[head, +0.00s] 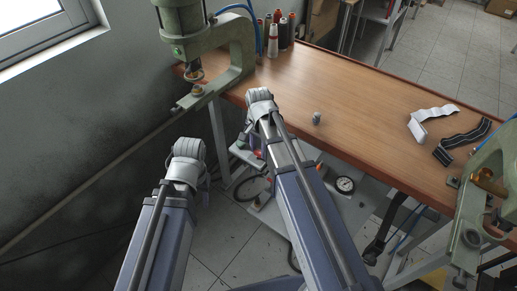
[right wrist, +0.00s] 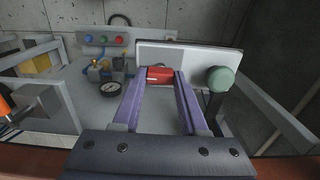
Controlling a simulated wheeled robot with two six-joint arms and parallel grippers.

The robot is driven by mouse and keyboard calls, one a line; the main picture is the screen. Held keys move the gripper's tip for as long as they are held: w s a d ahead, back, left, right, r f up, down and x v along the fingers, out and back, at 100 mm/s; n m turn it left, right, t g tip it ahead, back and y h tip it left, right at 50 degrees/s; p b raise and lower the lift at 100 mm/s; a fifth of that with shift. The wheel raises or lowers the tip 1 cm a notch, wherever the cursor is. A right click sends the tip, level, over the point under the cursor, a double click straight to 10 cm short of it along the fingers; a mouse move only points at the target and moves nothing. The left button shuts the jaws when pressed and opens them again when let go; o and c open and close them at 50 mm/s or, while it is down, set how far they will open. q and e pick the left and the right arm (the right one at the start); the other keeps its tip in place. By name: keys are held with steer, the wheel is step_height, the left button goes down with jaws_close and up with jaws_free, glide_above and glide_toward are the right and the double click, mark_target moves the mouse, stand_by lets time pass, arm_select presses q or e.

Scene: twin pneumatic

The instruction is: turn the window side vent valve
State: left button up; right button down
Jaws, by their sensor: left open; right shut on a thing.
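A red handle-like part (right wrist: 159,75) sits between the two purple fingers of my right gripper (right wrist: 158,82) in the right wrist view. My right gripper is shut on it. Whether it is the window side vent valve cannot be told for sure. In the head view my right arm reaches over the low unit under the table, and its wrist hides the fingers. My left gripper (head: 190,172) is at the left, in front of the window wall and apart from the table. It is open, but its fingers are mostly hidden behind the wrist.
A pressure gauge (right wrist: 111,88), brass fittings (right wrist: 98,72), coloured buttons (right wrist: 103,39), a pale panel (right wrist: 190,55) and a green round knob (right wrist: 220,79) surround the right fingers. The wooden table (head: 370,120) carries green presses (head: 240,50) at its ends, thread spools (head: 280,32) and strips (head: 462,140).

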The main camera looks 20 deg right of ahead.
mark_target(258, 151)
steer(key=shift+c, duration=2.2)
jaws_free()
step_height(258, 151, up, 8)
steer(key=p, duration=0.8)
steer(key=shift+f, duration=0.1)
